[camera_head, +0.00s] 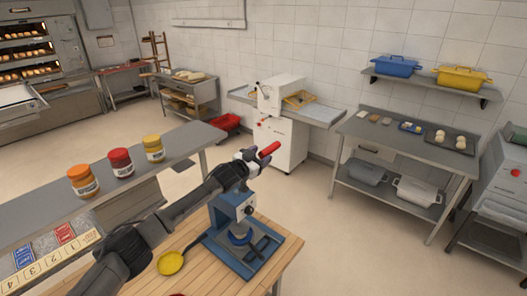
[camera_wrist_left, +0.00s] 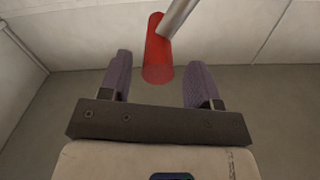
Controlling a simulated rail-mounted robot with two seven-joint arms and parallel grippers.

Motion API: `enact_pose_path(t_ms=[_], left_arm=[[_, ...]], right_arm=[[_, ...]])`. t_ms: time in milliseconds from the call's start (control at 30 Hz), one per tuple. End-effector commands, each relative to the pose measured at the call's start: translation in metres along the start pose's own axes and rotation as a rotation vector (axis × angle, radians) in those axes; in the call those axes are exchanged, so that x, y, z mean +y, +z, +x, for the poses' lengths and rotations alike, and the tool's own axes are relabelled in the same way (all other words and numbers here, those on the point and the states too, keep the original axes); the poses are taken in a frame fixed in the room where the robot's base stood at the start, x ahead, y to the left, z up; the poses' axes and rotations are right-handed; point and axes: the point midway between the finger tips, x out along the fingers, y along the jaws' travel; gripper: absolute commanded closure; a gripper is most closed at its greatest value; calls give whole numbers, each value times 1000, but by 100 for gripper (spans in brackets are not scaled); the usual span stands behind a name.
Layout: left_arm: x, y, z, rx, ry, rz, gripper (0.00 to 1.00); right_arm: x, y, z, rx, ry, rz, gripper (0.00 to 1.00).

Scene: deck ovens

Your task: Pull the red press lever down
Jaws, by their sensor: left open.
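The blue press (camera_head: 232,212) stands upright on a blue base on the wooden table. Its red lever handle (camera_head: 268,150) sticks out up and to the right near the top of the press. My left gripper (camera_head: 256,154) is open at the lever, right next to the red handle. In the left wrist view the red handle (camera_wrist_left: 157,60) on its grey metal rod (camera_wrist_left: 180,16) appears between the two spread fingers, with a gap on each side. I cannot tell how deep it sits between them. My right gripper is not in view.
A yellow round utensil (camera_head: 171,263) lies on the wooden table (camera_head: 285,246) left of the press. Several jars, one orange-lidded (camera_head: 83,181), stand on the grey counter (camera_head: 190,137) behind my left arm. Open floor lies right of the table.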

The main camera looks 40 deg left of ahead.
Motion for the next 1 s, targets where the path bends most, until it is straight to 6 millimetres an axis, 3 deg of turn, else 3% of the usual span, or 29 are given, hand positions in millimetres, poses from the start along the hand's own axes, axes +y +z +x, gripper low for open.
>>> enact_pose_path(t_ms=[300, 733, 1000], left_arm=[[0, 0, 18, 0, 0, -1, 43], [0, 0, 21, 0, 0, 0, 43], [0, 0, 21, 0, 0, 0, 68]], right_arm=[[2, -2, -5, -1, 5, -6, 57], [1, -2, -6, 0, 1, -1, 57], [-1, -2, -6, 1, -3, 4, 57]])
